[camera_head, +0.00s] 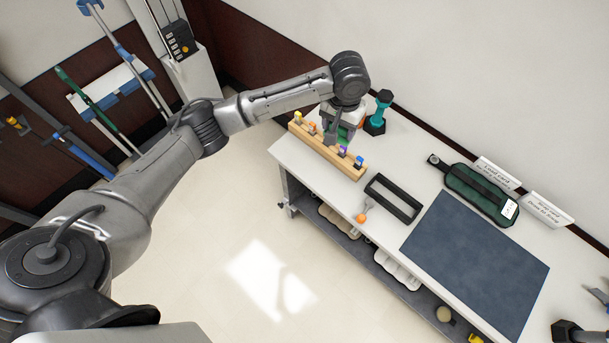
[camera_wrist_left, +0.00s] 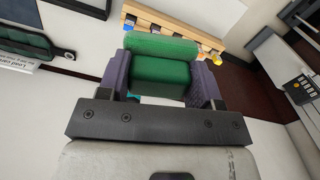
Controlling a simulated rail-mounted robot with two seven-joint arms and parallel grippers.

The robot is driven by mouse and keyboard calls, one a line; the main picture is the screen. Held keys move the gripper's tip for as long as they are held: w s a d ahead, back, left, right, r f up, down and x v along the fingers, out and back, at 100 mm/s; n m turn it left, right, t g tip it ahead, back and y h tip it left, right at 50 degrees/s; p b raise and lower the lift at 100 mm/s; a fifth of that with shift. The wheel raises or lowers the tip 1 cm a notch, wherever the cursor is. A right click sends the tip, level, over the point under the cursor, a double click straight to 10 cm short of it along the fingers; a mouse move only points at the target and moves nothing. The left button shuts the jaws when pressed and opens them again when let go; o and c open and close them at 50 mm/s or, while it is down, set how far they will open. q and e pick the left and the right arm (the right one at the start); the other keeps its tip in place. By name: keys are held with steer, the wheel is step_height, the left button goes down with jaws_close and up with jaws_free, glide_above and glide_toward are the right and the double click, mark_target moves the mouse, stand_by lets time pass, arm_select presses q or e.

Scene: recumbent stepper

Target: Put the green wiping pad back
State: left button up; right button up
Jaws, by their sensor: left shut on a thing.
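The green wiping pad (camera_wrist_left: 160,72) is a green block held between the two fingers of my left gripper (camera_wrist_left: 162,85) in the left wrist view. In the head view my left gripper (camera_head: 338,132) is over the far left end of the white table, just behind the wooden rack, and only a bit of green shows between its fingers. Whether the pad touches the table is hidden.
The wooden rack (camera_head: 325,150) with coloured pegs stands at the table's left end. A teal dumbbell (camera_head: 378,112) stands close to the gripper. A black open frame (camera_head: 393,198), an orange-ended tool (camera_head: 362,217), a green cuff (camera_head: 478,193) and a dark mat (camera_head: 475,265) lie to the right.

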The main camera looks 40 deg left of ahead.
arm_select(q)
steer(key=a+f+b, duration=0.1)
steer(key=a+f, duration=0.1)
steer(key=f, duration=0.6)
steer(key=a+f+n+b, duration=0.1)
steer(key=a+f+b, duration=0.1)
steer(key=f, duration=0.5)
steer(key=s+a+f+n+b, duration=0.1)
steer(key=a+f, duration=0.3)
steer(key=f, duration=0.4)
steer(key=shift+s+a+f+b, duration=0.1)
steer(key=shift+a+f+b, duration=0.1)
steer(key=shift+f+b, duration=0.65)
steer(key=shift+f, duration=1.65)
steer(key=shift+f, duration=0.15)
steer(key=o, duration=0.9)
